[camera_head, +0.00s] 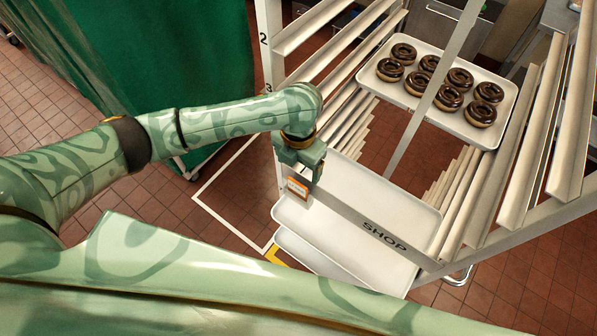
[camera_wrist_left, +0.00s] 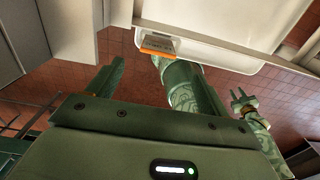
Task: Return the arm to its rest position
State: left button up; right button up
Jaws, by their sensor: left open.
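My left arm (camera_head: 205,125) reaches from the left across the floor to the front of the rack. Its gripper (camera_head: 301,172) points down near a small card with an orange edge (camera_head: 298,189) on the rack's front bar. In the left wrist view the left gripper (camera_wrist_left: 158,75) is open and empty, with the card (camera_wrist_left: 158,44) beyond its fingertips. Whether a finger touches the card or bar cannot be told. My right gripper (camera_wrist_left: 243,103) shows small at the right of the wrist view, its prongs apart, holding nothing visible.
The white rack (camera_head: 380,233) has several slanted rails on both sides. A tray of chocolate-glazed doughnuts (camera_head: 388,90) sits high in it. An empty white tray (camera_head: 345,207) lies lower, with another below. A green curtain (camera_head: 170,60) hangs behind my arm. Brick-red floor lies open at left.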

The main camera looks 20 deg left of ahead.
pick_arm(q)
jog(key=shift+r, duration=0.7)
